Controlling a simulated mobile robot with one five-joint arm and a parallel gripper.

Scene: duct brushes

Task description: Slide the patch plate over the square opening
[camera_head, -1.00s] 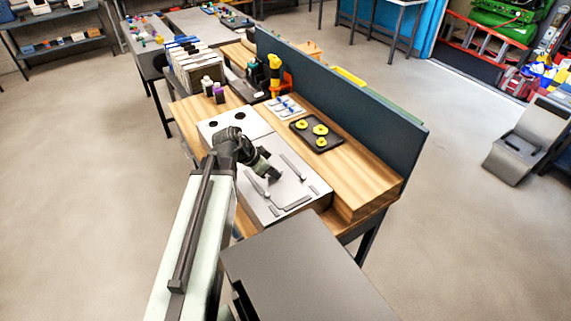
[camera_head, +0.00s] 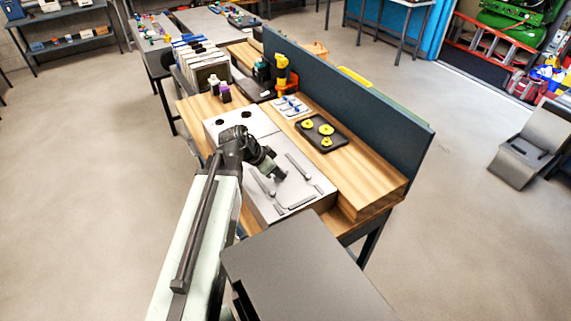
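The grey duct top (camera_head: 268,134) lies on the wooden bench, with two dark round holes (camera_head: 220,121) toward its far left end. Two thin raised rails (camera_head: 298,167) run along its nearer half, and a narrow strip (camera_head: 301,203) lies across its near right end. My gripper (camera_head: 279,175) points down at the surface between the rails, its tip at or just above the metal. The fingers are too small to tell open from shut. I cannot make out the patch plate's outline against the same grey metal. The square opening does not show; my gripper may hide it.
A black tray with yellow round parts (camera_head: 321,133) and a white card with blue parts (camera_head: 289,107) lie behind the duct. Small bottles (camera_head: 219,89) and a yellow-orange tool (camera_head: 282,73) stand farther left. A dark blue panel (camera_head: 345,110) walls the bench's back.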

